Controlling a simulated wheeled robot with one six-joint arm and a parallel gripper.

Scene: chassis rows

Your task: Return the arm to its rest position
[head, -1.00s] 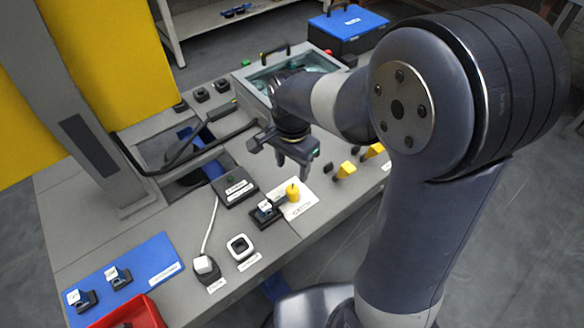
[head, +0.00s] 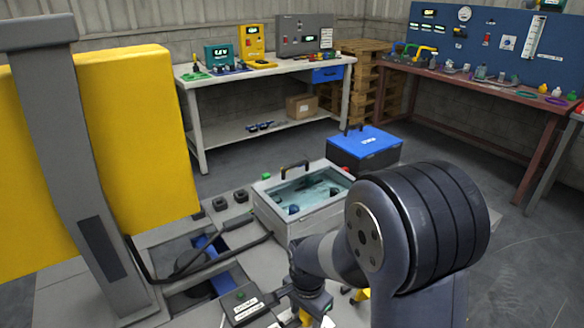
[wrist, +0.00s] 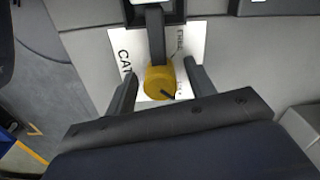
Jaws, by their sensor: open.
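My gripper (wrist: 162,88) is open in the wrist view, its two dark fingers apart on either side of a yellow round knob (wrist: 159,82). The knob sits on a white labelled plate (wrist: 186,40) on the grey bench, with a dark bar running up from it. I cannot tell how high the fingers are above the knob. In the head view my arm (head: 335,255) is bent over the bench, and its gripper end is low and partly cut off by the bottom edge.
A glass-topped case (head: 310,195) stands on the bench beyond my arm. A black box with a blue lid (head: 364,145) stands behind it. A grey post (head: 80,170) with yellow panels rises at left. A white table (head: 262,75) and a brown-topped bench (head: 480,85) stand farther back.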

